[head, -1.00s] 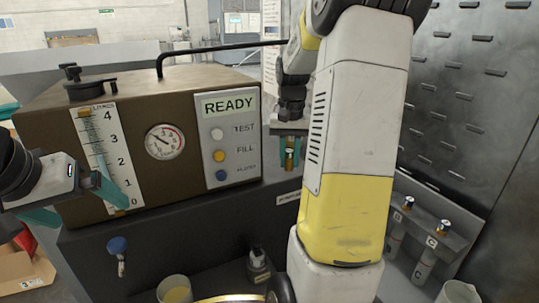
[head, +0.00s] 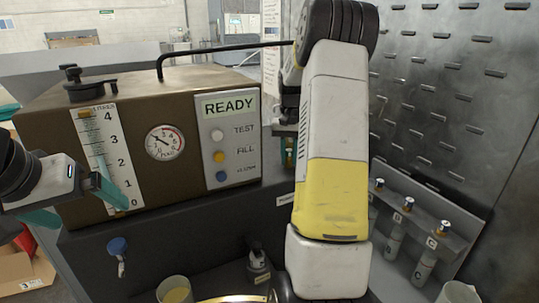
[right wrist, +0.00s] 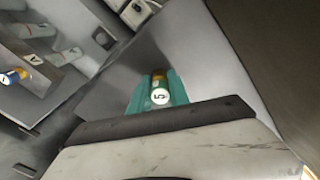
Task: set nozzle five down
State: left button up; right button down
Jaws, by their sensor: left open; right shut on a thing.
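Nozzle five (right wrist: 158,96) has a white end marked 5 and a brass-coloured body. In the right wrist view it sits between the teal fingers of my right gripper (right wrist: 158,88), which is shut on it. In the head view my right forearm hides most of this gripper; only a sliver of teal and brass shows beside the machine's right end. My left gripper (head: 76,204) is open and empty at the left, in front of the machine.
The brown washer machine (head: 140,100) has a gauge, a level scale and a READY display (head: 229,105).

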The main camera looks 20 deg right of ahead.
aim_at(289, 150)
jog(key=shift+f, duration=0.1)
jog(key=c, duration=1.2)
grip_release()
jog(key=shift+c, duration=0.2)
notch_tip(289, 150, up, 12)
jog(key=shift+r, duration=0.15)
